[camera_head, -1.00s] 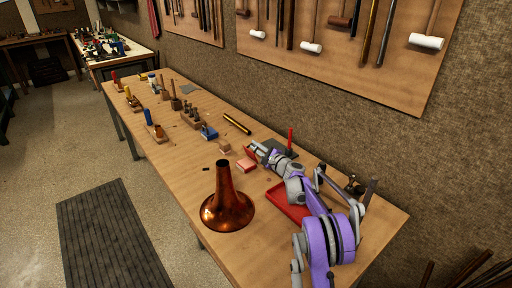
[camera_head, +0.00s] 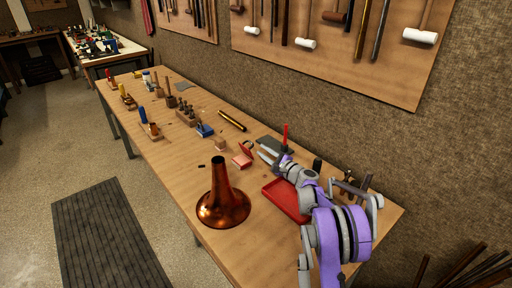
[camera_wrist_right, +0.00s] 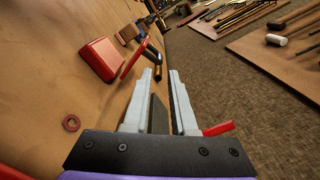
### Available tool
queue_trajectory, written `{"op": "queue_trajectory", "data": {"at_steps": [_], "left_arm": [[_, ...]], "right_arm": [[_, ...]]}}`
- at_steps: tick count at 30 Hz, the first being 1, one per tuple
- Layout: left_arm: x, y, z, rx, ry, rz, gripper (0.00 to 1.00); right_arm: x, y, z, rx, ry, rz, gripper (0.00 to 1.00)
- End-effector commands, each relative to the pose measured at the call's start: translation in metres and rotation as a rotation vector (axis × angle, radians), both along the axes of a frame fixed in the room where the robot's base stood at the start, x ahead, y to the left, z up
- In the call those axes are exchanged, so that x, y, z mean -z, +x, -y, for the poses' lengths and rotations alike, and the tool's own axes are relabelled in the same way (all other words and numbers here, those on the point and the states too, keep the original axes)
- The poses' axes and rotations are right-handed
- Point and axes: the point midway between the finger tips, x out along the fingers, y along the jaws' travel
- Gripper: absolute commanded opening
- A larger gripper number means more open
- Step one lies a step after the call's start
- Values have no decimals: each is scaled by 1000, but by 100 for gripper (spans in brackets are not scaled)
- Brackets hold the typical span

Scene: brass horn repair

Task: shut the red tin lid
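The small red tin (camera_head: 242,161) sits on the bench, left of my right gripper in the head view. Its red lid (camera_head: 246,148) stands raised at the tin's back edge, so the tin is open. In the right wrist view the tin (camera_wrist_right: 100,60) lies ahead and to the left, with the lid (camera_wrist_right: 134,60) upright along its right side. My right gripper (camera_head: 265,155) is open and empty, a short way to the right of the tin and apart from it. Its two fingers show spread in the wrist view (camera_wrist_right: 162,76). My left gripper is out of view.
A red tray (camera_head: 286,201) lies below my right arm. A copper bell (camera_head: 222,200) stands at the front edge. A dark pad (camera_head: 272,146) and an upright red handle (camera_head: 285,136) are behind the gripper.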

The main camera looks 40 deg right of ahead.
Motion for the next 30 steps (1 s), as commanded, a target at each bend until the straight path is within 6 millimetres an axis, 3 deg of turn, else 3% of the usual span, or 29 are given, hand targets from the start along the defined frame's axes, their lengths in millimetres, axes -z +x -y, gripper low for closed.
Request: {"op": "queue_trajectory", "data": {"at_steps": [6, 20, 23, 30], "left_arm": [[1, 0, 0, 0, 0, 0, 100], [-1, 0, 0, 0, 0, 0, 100], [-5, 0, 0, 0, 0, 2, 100], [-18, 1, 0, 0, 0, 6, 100]], "right_arm": [[0, -26, 2, 1, -1, 0, 25], [0, -29, 3, 0, 42, -4, 25], [-1, -28, 2, 0, 177, -15, 25], [-3, -27, 2, -1, 738, -63, 25]]}}
